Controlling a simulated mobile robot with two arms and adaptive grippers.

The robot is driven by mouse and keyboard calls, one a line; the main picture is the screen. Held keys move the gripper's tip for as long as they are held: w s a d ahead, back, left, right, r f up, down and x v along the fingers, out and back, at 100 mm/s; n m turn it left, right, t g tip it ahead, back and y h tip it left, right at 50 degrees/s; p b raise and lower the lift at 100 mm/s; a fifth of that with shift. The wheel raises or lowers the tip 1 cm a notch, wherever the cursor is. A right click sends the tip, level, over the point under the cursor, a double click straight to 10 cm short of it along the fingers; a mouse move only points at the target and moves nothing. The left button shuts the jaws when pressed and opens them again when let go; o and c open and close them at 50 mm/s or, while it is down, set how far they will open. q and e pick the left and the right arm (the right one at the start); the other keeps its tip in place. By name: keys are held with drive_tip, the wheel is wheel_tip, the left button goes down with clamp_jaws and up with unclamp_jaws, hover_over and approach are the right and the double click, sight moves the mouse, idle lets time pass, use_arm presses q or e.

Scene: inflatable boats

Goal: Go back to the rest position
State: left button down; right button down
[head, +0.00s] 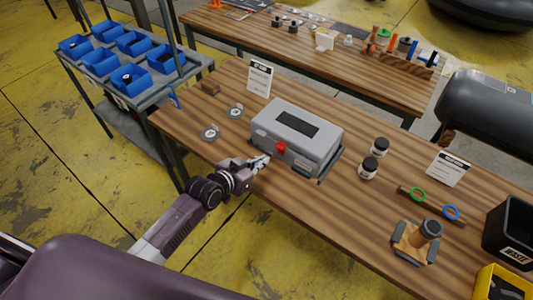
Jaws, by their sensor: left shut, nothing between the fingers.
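My left gripper (262,162) is at the near edge of the wooden table (330,213), its arm coming in from the lower left. Its fingers are shut and empty, just left of the red latch (281,148) on the front of a grey box (298,133). The box is closed, with a dark panel on its lid. I cannot tell whether the fingertips touch the box. My right gripper is not in view.
Two round dials (211,132) and a sign card (259,78) stand left of the box. Two jars (368,167), a wooden stand (416,244) and a black waste bin (512,232) are to the right. A cart with blue bins (101,61) stands back left.

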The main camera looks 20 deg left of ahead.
use_arm(q)
drive_tip(key=shift+p+v, duration=0.4)
drive_tip(key=shift+v, duration=0.6)
drive_tip(key=shift+f, duration=0.2)
drive_tip(key=s+a+f+n+g+y+b, duration=0.1)
drive_tip(key=s+a+f+g+b, duration=0.1)
drive_tip(key=s+f, duration=0.65)
drive_tip(key=s+a+f+g+y+b, duration=0.1)
drive_tip(key=s+a+f+b, duration=0.2)
drive_tip(key=f, duration=1.1)
drive_tip(key=s+a+f+n+g+y+b, duration=0.1)
drive_tip(key=s+f+g+b, duration=0.1)
drive_tip(key=s+f, duration=0.75)
drive_tip(key=s+f+g+b, duration=0.2)
drive_tip(key=s+f, duration=0.8)
drive_tip(key=s, duration=0.3)
drive_tip(key=s+f+g+y+b, duration=0.1)
drive_tip(key=s+f+g+b, duration=0.1)
drive_tip(key=s+f, duration=0.8)
drive_tip(key=s+g, duration=0.1)
drive_tip(key=s, duration=0.3)
drive_tip(key=shift+d+b, duration=0.25)
drive_tip(key=shift+b, duration=0.15)
drive_tip(key=shift+s, duration=0.1)
